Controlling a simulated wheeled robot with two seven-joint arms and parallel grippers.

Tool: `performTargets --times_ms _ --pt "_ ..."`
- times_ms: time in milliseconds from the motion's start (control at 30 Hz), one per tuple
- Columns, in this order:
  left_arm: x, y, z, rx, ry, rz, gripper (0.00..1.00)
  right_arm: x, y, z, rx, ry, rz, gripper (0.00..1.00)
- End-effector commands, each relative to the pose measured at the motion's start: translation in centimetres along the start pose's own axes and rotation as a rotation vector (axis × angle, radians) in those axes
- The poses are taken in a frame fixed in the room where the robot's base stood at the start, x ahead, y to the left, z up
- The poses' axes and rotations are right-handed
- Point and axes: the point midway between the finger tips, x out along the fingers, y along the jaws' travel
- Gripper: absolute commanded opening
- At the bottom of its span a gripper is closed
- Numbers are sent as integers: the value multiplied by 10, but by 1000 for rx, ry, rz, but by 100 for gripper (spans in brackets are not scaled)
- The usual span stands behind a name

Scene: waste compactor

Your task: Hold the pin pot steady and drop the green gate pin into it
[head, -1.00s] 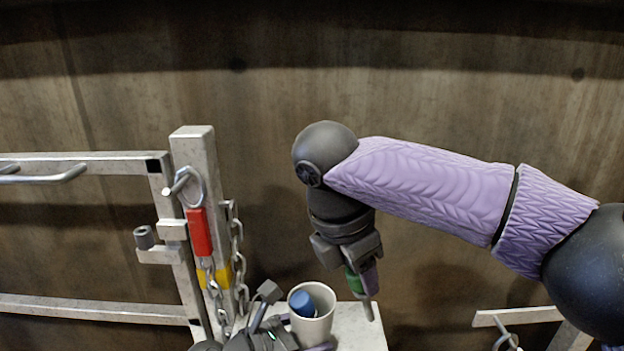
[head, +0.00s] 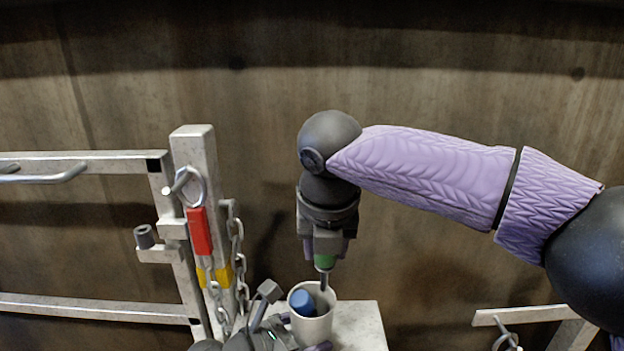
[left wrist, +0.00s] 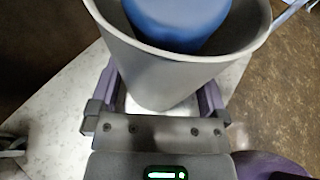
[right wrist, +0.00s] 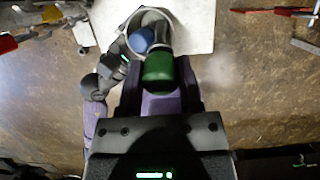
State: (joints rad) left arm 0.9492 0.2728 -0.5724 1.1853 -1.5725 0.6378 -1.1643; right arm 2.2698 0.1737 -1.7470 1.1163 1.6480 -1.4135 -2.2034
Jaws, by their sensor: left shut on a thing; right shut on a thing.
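The pin pot (head: 322,330) is a pale grey cup standing upright on a light block, with a blue pin (head: 302,303) inside. My left gripper (head: 303,334) is shut around its lower part; the left wrist view shows the pot (left wrist: 150,75) between both fingers. My right gripper (head: 325,246) is above the pot, shut on the green gate pin (head: 324,262). The pin hangs upright, its grey shaft reaching down to the pot's mouth beside the blue pin. I cannot tell how far the tip is inside. The right wrist view shows the green head (right wrist: 160,74) between the fingers.
A metal gate post (head: 195,150) with a red-tagged chain (head: 200,232) stands left of the pot. The light block (head: 358,325) has bare room right of the pot. Another metal bracket (head: 515,317) is at lower right. A brown wall is behind.

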Motion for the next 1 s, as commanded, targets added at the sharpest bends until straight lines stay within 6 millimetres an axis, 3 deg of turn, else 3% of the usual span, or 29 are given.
performTargets --times_ms 200,233,400,633,733,1000 --pt "0 0 -1 0 1 0 64 1 0 0 1 0 0 0" --pt "0 0 -1 0 1 0 64 1 0 0 1 0 0 50" --pt "0 0 -1 0 1 0 64 1 0 0 1 0 0 86" --pt "0 0 -1 0 1 0 64 0 0 0 1 0 0 87" --pt "0 0 -1 0 1 0 64 -10 0 0 2 -1 2 87" --pt "0 0 0 0 1 0 64 -83 0 1 2 -4 2 87"
